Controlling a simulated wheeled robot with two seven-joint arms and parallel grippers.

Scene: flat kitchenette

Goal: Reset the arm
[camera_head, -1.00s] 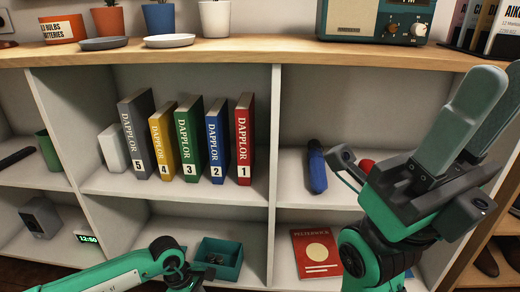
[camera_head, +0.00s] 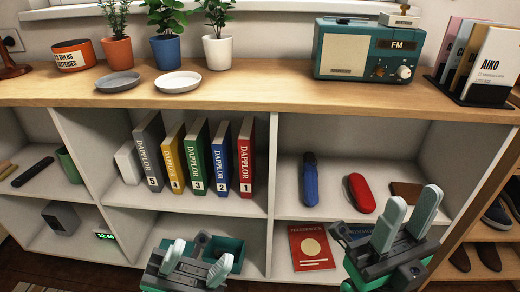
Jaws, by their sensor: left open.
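My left gripper (camera_head: 201,254) is at the lower middle of the head view, in front of the lower shelf. Its two pale fingers stand apart with nothing between them. My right gripper (camera_head: 412,203) is at the lower right, in front of the right-hand compartment. Its fingers point up, with a gap between them and nothing held. Both arms are mostly hidden below the picture's edge.
The wooden shelf top (camera_head: 240,92) carries plants, saucers and a radio (camera_head: 345,48). Numbered books (camera_head: 222,155) stand in the middle compartment. A blue object (camera_head: 310,180) and a red case (camera_head: 361,193) lie right. A teal box (camera_head: 232,246) is behind my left gripper.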

